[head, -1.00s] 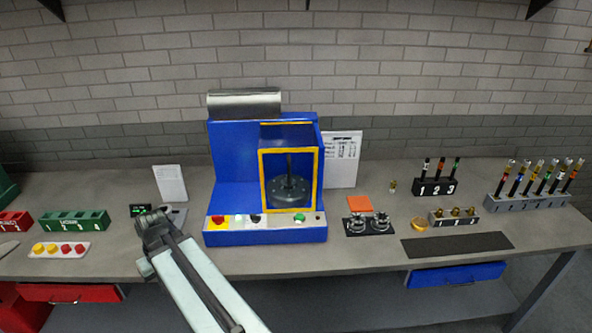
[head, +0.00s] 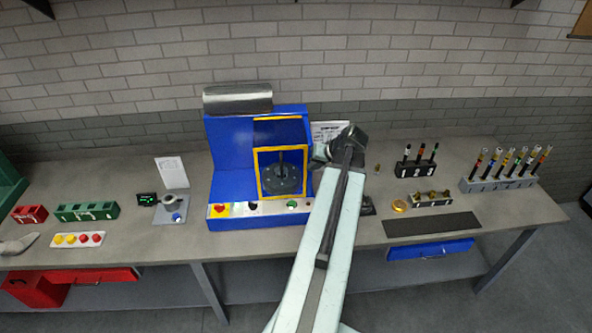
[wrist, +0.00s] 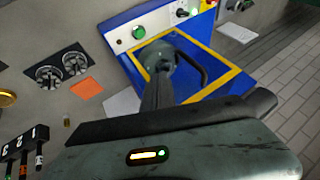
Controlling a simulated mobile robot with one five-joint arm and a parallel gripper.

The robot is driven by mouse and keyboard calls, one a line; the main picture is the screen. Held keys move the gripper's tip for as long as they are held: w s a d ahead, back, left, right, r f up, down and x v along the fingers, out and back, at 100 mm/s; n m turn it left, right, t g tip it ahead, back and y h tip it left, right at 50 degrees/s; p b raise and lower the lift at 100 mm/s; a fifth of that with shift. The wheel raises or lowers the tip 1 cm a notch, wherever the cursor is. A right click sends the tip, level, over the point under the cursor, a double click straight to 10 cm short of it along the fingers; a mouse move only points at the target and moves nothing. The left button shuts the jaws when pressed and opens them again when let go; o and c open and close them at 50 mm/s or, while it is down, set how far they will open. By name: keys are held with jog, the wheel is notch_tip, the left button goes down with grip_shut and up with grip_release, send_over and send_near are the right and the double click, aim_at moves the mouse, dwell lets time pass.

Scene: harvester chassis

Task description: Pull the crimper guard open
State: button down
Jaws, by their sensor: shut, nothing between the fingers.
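The crimper guard is a yellow-framed panel (head: 283,148) on the front of the blue crimper (head: 228,175). It stands across the front of the machine's bay, and the dark crimping head shows through it. My gripper (head: 322,153) is at the guard's right side in the head view, with my arm covering the machine's front right corner. In the wrist view the shut gripper (wrist: 157,92) points at the yellow frame (wrist: 222,82). A dark curved bar (wrist: 198,62) shows beside the fingers; I cannot tell whether they touch it. The gripper holds nothing.
A control strip (head: 260,208) with a red button and a green button runs along the crimper's base. A paper sheet (head: 328,130) stands behind my gripper. Two round fixtures (wrist: 62,70) and an orange pad (wrist: 87,88) lie beside the machine. A numbered rack (head: 415,168) stands farther right.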

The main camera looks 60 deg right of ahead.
jog(key=w+f+b, duration=0.7)
jog(key=w, duration=0.2)
jog(key=shift+f, duration=0.35)
jog(key=shift+w+a, duration=0.1)
jog(key=shift+a, duration=0.15)
